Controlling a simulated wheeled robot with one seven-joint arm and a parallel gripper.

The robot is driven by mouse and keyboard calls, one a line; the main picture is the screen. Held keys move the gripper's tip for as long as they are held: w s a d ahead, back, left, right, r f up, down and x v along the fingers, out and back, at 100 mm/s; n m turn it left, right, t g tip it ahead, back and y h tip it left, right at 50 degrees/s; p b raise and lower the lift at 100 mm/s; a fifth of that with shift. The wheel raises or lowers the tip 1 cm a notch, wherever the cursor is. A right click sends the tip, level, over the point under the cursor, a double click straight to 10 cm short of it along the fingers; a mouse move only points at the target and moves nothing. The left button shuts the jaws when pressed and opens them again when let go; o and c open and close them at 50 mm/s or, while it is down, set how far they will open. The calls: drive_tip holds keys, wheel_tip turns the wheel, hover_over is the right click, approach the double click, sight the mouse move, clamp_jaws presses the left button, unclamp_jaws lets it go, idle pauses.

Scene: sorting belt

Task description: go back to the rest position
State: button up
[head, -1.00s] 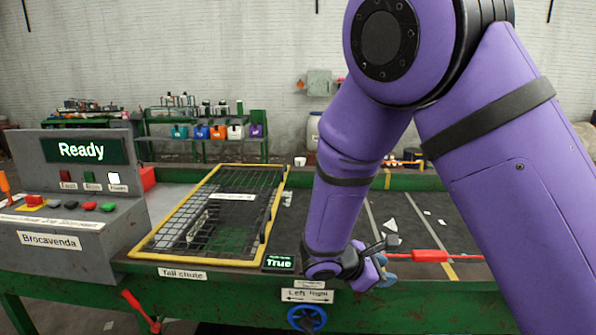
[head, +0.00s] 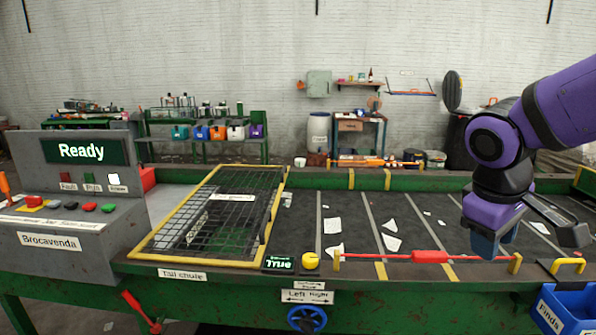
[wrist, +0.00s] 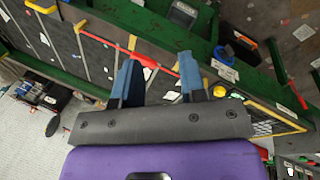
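My gripper (head: 489,246) hangs fingers down over the right part of the belt in the head view, with my purple arm reaching in from the right edge. In the wrist view my gripper (wrist: 158,78) shows its two blue fingers well apart, with nothing held between them. The dark belt (head: 350,210) lies below and behind it, with several white scraps on it. In the head view the gripper is close to the red bar (head: 430,257) at the belt's front edge; I cannot tell the exact gap.
A grey console (head: 85,225) reading "Ready" stands at left, beside the yellow-framed tail chute grid (head: 140,250). A yellow knob (head: 311,260) sits on the front rail. A blue bin (head: 566,315) is at lower right. The middle of the belt is clear of my arm.

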drive_tip(key=s+r+m+t+y, duration=0.3)
drive_tip(key=s+r+m, duration=0.2)
drive_tip(key=s, duration=0.5)
drive_tip(key=shift+r+t, duration=0.4)
drive_tip(key=shift+r, duration=0.25)
idle(0.5)
